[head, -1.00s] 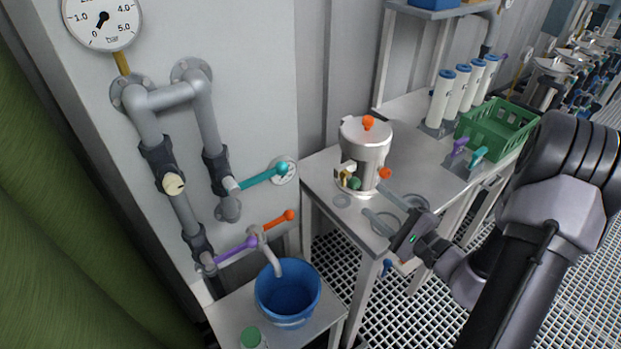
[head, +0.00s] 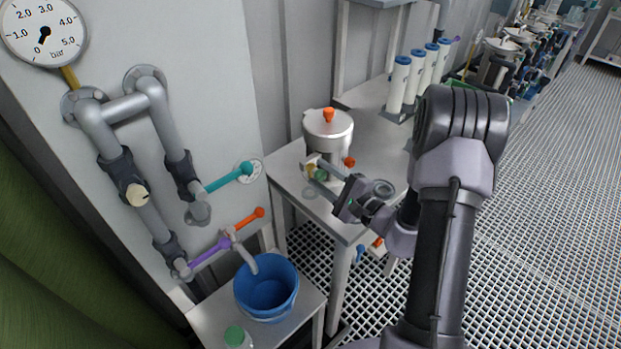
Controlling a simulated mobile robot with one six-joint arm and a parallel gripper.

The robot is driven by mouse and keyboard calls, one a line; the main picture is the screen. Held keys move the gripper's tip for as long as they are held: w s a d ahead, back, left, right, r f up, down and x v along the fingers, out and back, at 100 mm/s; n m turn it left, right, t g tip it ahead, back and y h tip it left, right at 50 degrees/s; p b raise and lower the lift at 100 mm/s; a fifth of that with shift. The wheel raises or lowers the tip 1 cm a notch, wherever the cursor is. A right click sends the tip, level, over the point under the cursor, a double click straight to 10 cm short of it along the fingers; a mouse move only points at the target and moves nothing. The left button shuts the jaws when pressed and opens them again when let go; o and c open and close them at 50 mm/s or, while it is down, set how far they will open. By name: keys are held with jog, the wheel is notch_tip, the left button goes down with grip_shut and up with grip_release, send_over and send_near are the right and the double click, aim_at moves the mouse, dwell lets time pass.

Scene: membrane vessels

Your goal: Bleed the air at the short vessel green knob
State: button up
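The short vessel (head: 327,135) is a silver metal pot standing on the grey bench, with an orange knob (head: 328,114) on its lid and another orange knob (head: 349,162) low on its right side. The green knob (head: 320,175) sits low on its front, beside a small cream and brass fitting (head: 311,166). My gripper (head: 315,172) is open, its two grey fingers pointing left at the vessel's foot. In the picture the green knob lies between the fingertips. I cannot tell whether they touch it.
A pressure gauge (head: 43,32) and grey pipes with teal (head: 228,178), purple (head: 211,251) and orange (head: 248,218) levers are on the left wall. A blue bucket (head: 267,290) stands below. White cylinders (head: 398,86) stand behind the vessel. Grating floor is open at right.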

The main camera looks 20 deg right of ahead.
grip_shut()
